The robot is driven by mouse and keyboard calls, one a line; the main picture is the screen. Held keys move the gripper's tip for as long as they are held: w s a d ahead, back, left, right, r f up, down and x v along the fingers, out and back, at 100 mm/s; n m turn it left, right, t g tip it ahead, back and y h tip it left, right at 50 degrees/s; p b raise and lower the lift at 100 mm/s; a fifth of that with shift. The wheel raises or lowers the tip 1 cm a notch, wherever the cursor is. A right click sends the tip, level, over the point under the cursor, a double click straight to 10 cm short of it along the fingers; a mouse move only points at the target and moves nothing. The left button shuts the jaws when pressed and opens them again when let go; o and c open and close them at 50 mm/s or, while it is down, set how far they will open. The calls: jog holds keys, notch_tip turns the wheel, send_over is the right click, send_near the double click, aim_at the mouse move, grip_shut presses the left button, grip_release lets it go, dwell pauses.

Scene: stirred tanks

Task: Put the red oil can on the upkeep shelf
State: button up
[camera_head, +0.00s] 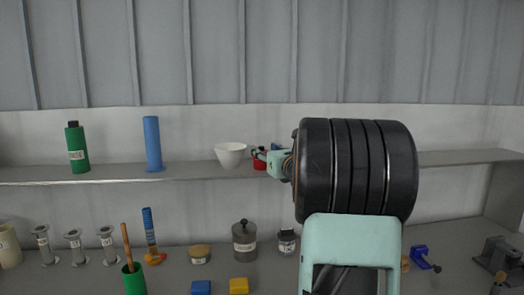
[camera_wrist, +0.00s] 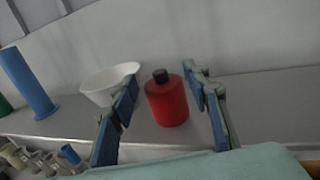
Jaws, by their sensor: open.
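The red oil can (camera_wrist: 167,104), with a black cap, stands upright on the grey shelf (camera_wrist: 262,100) in the wrist view. My gripper (camera_wrist: 161,82) is open, with one blue-padded finger on each side of the can. Gaps show between the can and both fingers, so it seems not to be gripped. In the head view only a small red part of the can (camera_head: 260,164) shows at the shelf, behind my gripper (camera_head: 258,155). My black arm link hides the shelf to the right of it.
A white bowl (camera_head: 231,154) stands just left of the can, close to my left finger. Further left on the shelf are a blue cylinder (camera_head: 153,144) and a green bottle (camera_head: 77,148). The bench below holds several jars, blocks and tools. The shelf's far right looks clear.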

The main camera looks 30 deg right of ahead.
jog(key=s+a+b, duration=0.1)
jog(key=s, duration=0.7)
jog(key=shift+s+a, duration=0.3)
jog(key=shift+a, duration=0.1)
